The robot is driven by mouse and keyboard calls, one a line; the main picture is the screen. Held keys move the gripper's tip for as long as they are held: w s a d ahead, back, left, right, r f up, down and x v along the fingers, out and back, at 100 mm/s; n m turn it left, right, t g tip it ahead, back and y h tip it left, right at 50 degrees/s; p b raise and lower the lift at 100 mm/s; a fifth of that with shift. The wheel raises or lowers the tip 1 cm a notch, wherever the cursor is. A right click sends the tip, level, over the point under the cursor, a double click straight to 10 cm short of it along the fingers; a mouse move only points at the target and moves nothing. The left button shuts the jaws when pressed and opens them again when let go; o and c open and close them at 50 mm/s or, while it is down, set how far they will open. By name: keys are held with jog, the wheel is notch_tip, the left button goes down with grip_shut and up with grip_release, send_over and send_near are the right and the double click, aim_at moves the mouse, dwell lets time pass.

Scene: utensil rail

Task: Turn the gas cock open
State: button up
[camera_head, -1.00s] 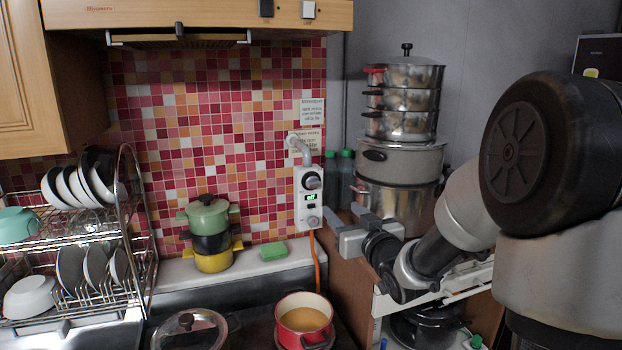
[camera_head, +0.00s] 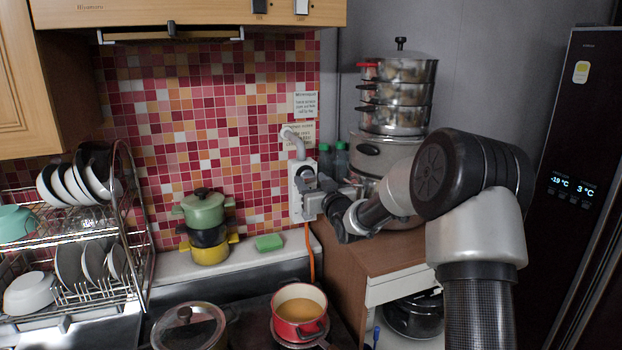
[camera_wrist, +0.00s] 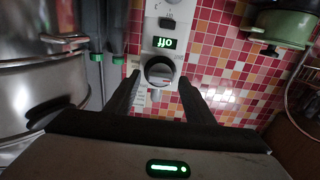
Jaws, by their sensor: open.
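The gas cock (camera_head: 296,204) is a white upright box on the tiled wall, with a pipe above it and an orange hose below. In the wrist view its round knob (camera_wrist: 160,71) has a grey bar across a dark ring. The green display (camera_wrist: 163,42) reads "off", upside down there. My gripper (camera_wrist: 160,92) is open, its two dark fingers on either side of the knob in that view; I cannot tell whether they touch it. In the head view my gripper (camera_head: 312,192) is at the box and hides much of its front.
Steel pots (camera_head: 398,100) are stacked on the wooden cabinet (camera_head: 385,252) right of the box. Green-capped bottles (camera_head: 340,160) stand close behind my gripper. A red pot (camera_head: 300,290) sits on the stove below. Small stacked pots (camera_head: 205,212) and a green sponge (camera_head: 268,242) are left.

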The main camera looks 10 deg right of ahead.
jog(key=shift+w+a, duration=0.15)
jog(key=shift+w, duration=0.25)
jog(key=shift+c, duration=0.3)
jog(key=c, duration=0.9)
